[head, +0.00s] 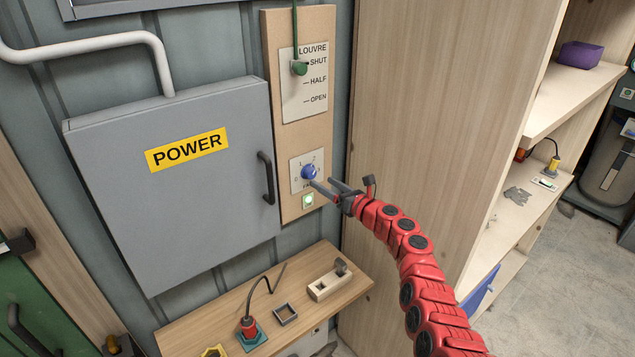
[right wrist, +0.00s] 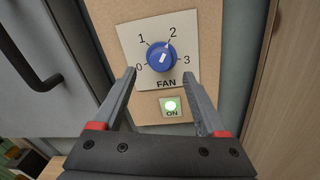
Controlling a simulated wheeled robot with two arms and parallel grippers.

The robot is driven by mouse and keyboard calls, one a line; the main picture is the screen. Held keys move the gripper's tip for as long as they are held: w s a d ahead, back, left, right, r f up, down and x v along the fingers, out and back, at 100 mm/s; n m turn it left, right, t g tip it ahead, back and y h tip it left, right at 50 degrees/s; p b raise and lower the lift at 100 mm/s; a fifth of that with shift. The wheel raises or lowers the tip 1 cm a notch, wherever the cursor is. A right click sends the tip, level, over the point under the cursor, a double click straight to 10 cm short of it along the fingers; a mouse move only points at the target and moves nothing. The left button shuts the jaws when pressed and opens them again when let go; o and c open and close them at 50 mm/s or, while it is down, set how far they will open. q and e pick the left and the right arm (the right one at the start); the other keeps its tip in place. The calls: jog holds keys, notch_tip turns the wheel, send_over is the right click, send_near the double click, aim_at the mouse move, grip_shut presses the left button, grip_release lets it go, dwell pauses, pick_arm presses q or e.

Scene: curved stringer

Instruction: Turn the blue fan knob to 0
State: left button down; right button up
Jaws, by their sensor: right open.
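The blue fan knob (head: 309,172) sits on a white plate on a wooden strip beside the grey POWER box. In the right wrist view the knob (right wrist: 160,55) is ringed by 0, 1, 2 and 3 above the word FAN. Its short white mark seems to lean up towards 2. My right gripper (head: 319,183) is open and empty, reaching the panel from the right. In the right wrist view its fingertips (right wrist: 159,74) are spread on either side and slightly below the knob, not visibly touching it. My left gripper is not in view.
A green-lit ON switch (right wrist: 171,105) sits just below the knob. The louvre lever (head: 299,68) is above, at SHUT. The POWER box (head: 180,180) with its dark handle (head: 266,178) juts out left. A wooden cabinet side (head: 440,110) stands right; a small bench (head: 325,310) is below.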

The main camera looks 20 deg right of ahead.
aim_at(313, 175)
jog(key=b+x, duration=0.1)
jog(key=x, duration=0.2)
jog(key=shift+w+a+f+b, duration=0.15)
jog(key=shift+w+b, duration=0.2)
jog(key=shift+w+r, duration=0.2)
jog(key=shift+w, duration=0.05)
grip_shut()
